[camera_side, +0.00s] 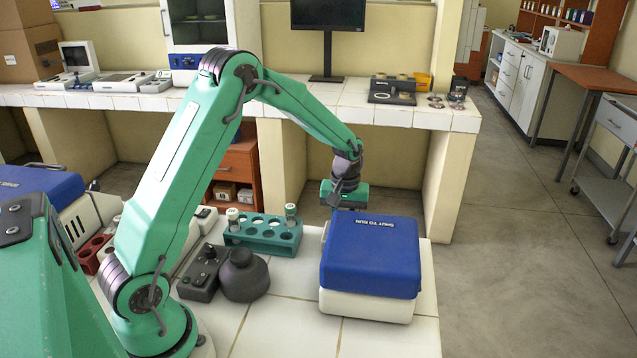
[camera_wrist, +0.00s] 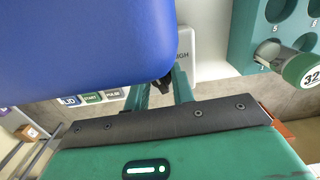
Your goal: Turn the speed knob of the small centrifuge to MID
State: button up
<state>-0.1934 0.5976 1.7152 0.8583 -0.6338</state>
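The small centrifuge (camera_side: 366,300) is a white box with a shut blue lid (camera_side: 372,250) on the right of the tiled bench. My gripper (camera_side: 345,200) is low behind its far side, its fingers mostly hidden in the side view. In the wrist view the lid (camera_wrist: 85,45) covers the upper left. Past its edge are a panel with LID, START and PULSE buttons (camera_wrist: 92,98) and part of a HIGH label (camera_wrist: 183,42). A dark knob (camera_wrist: 162,84) shows between my two green fingers (camera_wrist: 163,88). Its pointer is hidden. I cannot tell whether the fingers touch it.
A teal tube rack (camera_side: 262,238) with capped tubes stands left of the centrifuge; it also shows in the wrist view (camera_wrist: 244,45), with a tube capped 32 (camera_wrist: 308,72). Floor lies open to the right.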

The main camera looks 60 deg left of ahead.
jog(key=shift+w+r+m, duration=0.1)
jog(key=shift+m, duration=1.4)
jog(key=o, duration=1)
jog(key=shift+r, duration=3.9)
